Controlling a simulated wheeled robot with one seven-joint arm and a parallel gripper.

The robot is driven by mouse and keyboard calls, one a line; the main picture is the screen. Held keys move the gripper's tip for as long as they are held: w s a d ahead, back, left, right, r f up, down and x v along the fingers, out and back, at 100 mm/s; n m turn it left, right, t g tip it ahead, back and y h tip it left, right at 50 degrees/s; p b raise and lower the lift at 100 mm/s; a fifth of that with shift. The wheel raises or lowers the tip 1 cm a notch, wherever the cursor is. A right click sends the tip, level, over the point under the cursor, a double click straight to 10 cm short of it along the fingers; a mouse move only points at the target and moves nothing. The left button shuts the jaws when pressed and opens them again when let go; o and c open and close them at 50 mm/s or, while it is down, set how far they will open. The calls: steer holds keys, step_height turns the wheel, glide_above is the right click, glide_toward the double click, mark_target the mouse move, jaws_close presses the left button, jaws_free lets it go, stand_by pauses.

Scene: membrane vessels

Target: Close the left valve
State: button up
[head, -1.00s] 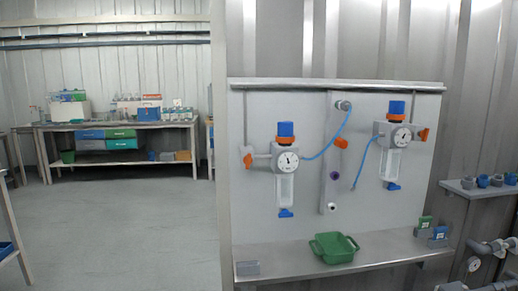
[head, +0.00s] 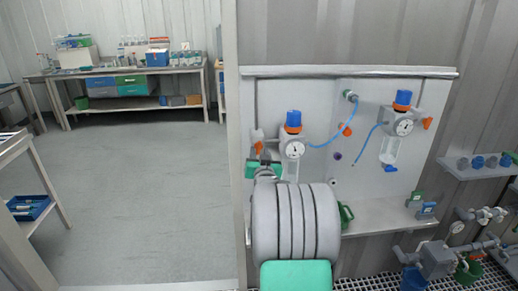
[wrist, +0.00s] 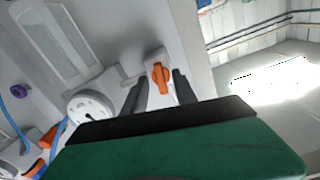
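The left valve has an orange handle (head: 259,147) on a grey body, left of the left gauge (head: 295,149) on the wall panel. In the wrist view the orange handle (wrist: 161,76) stands roughly upright in the picture. My gripper (wrist: 158,82) is open, with one dark finger on each side of the handle and gaps visible. In the head view my gripper (head: 263,163) is just below the handle, and my arm hides the lower left panel. Whether the fingers reach the handle's depth is unclear.
A second filter unit with an orange valve handle (head: 427,123) is at the panel's right. Blue hoses (head: 327,143) cross between the units. A green tray (head: 346,215) on the shelf is mostly hidden by my arm. Floor at left is clear.

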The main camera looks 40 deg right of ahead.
steer(key=shift+w+d, duration=0.25)
steer(key=shift+w, duration=0.2)
jaws_close()
stand_by(0.3)
